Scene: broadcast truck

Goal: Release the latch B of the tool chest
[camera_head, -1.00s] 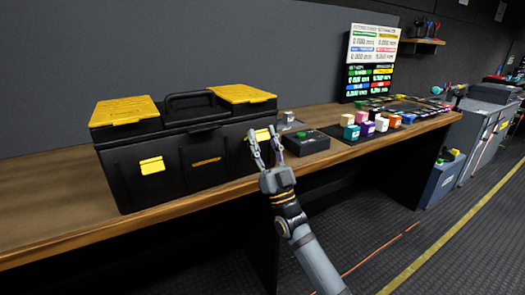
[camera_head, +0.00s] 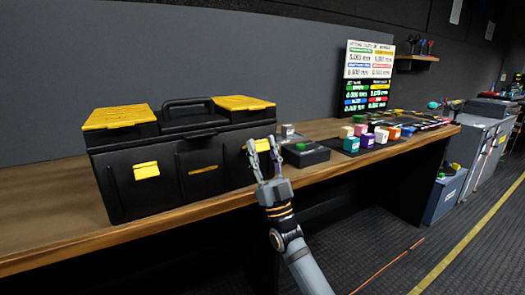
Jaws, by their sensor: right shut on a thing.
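The black tool chest (camera_head: 210,150) stands closed on the wooden bench, with a carry handle and two yellow lid panels. Its front has a left yellow latch (camera_head: 146,171) and a right yellow latch (camera_head: 261,145). I cannot read a letter on either latch. My right gripper (camera_head: 264,143) reaches up from below, its two fingers on either side of the right latch. It is shut on that latch, and the fingers partly hide it. The left latch is untouched. My left gripper is not in view.
The wooden bench (camera_head: 50,240) runs along a grey wall. Grey cabinets (camera_head: 478,135) are at far right.

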